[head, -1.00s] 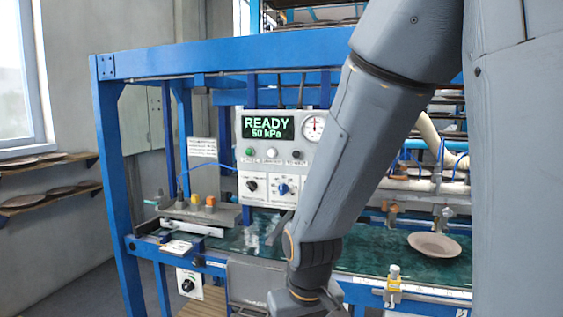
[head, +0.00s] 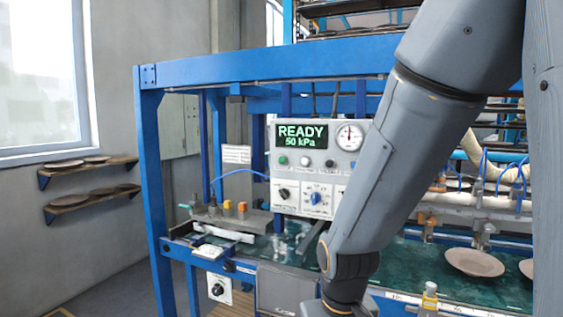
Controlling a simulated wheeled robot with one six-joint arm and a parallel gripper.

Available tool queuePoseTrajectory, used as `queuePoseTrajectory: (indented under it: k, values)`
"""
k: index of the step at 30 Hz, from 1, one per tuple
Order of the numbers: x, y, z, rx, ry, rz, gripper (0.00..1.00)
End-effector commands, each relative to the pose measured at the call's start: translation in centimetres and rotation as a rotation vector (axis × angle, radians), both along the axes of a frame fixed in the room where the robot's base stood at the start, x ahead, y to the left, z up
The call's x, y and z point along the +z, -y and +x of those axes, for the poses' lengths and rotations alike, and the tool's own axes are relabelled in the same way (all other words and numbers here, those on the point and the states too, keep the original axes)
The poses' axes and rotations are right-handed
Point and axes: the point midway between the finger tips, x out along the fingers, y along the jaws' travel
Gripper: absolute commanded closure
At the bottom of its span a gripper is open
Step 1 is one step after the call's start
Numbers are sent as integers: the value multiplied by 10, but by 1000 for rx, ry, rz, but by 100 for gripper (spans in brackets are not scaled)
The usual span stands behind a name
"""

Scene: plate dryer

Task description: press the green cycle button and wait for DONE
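The green cycle button (head: 282,160) is a small round button at the left of a row on the grey control panel (head: 262,189), under the display. The display (head: 302,135) reads "READY 50 kPa" in green letters. My arm slants down across the middle of the head view and covers the right part of the panel. My gripper is not in view; the arm runs out past the bottom edge of the picture. Nothing is seen touching the button.
A blue steel frame (head: 150,200) surrounds the green bed (head: 415,265). A brown plate (head: 474,262) sits on the bed at right. A fixture with coloured knobs (head: 227,212) stands left of the panel. Wall shelves (head: 90,202) hold plates. Floor at lower left looks clear.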

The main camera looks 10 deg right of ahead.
Motion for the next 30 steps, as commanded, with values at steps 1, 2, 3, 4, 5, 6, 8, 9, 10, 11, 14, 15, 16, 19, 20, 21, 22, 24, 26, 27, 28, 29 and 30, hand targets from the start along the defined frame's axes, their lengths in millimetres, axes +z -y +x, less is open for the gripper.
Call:
queuePoseTrajectory:
  k: [1, 2, 3, 4, 5, 6, 8, 9, 10, 11, 14, 15, 16, 19, 20, 21, 22, 24, 26, 27, 28, 29, 30]
  values:
    - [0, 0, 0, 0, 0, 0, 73]
    - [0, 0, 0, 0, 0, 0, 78]
    - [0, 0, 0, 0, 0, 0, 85]
    - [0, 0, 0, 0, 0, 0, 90]
    - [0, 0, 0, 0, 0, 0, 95]
    - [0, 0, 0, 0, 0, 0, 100]
    - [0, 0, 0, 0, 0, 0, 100]
    - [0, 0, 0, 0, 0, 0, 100]
    - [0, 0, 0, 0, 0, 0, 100]
    - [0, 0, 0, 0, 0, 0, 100]
    - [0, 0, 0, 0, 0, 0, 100]
    - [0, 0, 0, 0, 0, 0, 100]
    - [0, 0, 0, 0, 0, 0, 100]
    - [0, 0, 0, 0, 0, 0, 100]
    - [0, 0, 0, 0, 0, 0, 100]
    - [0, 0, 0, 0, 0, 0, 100]
    - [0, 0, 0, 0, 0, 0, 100]
    - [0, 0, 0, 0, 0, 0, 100]
    - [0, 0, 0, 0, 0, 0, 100]
    - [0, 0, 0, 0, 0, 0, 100]
    - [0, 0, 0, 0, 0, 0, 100]
    - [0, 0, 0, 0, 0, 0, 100]
    - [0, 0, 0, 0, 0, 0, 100]
